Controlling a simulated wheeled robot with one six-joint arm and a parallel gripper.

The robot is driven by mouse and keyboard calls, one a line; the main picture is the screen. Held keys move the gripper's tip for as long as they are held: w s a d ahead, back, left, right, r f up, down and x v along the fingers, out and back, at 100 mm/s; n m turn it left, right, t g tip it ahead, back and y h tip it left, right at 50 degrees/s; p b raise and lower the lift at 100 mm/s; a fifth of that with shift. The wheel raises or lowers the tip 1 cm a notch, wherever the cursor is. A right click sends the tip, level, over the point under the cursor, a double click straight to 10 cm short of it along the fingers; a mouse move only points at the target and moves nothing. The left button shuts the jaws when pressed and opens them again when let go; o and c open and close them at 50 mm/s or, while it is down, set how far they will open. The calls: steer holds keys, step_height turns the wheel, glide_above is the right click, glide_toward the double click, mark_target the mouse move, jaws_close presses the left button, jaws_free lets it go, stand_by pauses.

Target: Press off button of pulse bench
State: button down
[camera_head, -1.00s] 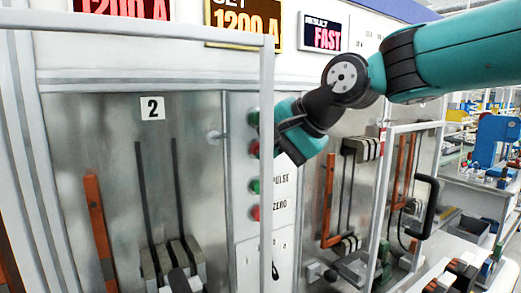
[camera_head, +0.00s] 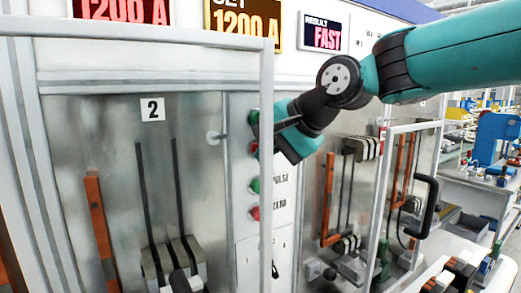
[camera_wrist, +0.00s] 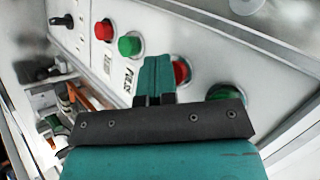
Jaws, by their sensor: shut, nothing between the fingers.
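A column of round buttons runs down the white panel in the head view: upper green (camera_head: 253,117), upper red (camera_head: 252,149), lower green (camera_head: 254,185), lower red (camera_head: 254,212). A "PULSE" label (camera_head: 280,181) is right of the lower green button. My gripper (camera_wrist: 155,78) is shut and empty. In the wrist view its fingers overlap the left edge of the upper red button (camera_wrist: 181,71); I cannot tell whether they touch it. The upper green button (camera_wrist: 226,95) is to their right, the lower green (camera_wrist: 130,44) and lower red (camera_wrist: 103,30) to their left. A post partly hides the fingertips in the head view.
A grey frame post (camera_head: 266,190) stands in front of the panel close to the buttons. A black knob (camera_wrist: 63,20) sits beyond the lower red button. An open door frame with a black handle (camera_head: 425,205) is at the right. Displays (camera_head: 243,25) are above.

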stand_by(0.3)
steer(key=shift+s+d+b, duration=0.35)
steer(key=shift+s+d, duration=0.15)
steer(key=shift+s, duration=0.25)
steer(key=shift+s+d+b, duration=0.4)
steer(key=shift+s+d, duration=0.3)
steer(key=shift+s, duration=0.35)
steer(key=shift+s+d+b, duration=0.4)
steer(key=shift+s+d, duration=0.3)
steer(key=shift+s, duration=0.35)
steer(key=shift+f, duration=0.1)
steer(key=s+d+f+n+g+h+b, duration=0.1)
steer(key=s+d+f+n+g+h, duration=0.1)
steer(key=s+d+f+n, duration=0.3)
steer(key=s+d+f+n+g+h+b, duration=0.1)
steer(key=s+d+f+n, duration=0.5)
steer(key=s+f, duration=0.8)
steer(key=shift+s+d+f+g+h, duration=0.25)
steer(key=shift+s+d+g+h, duration=0.35)
steer(key=shift+g, duration=0.6)
steer(key=shift+w, duration=0.1)
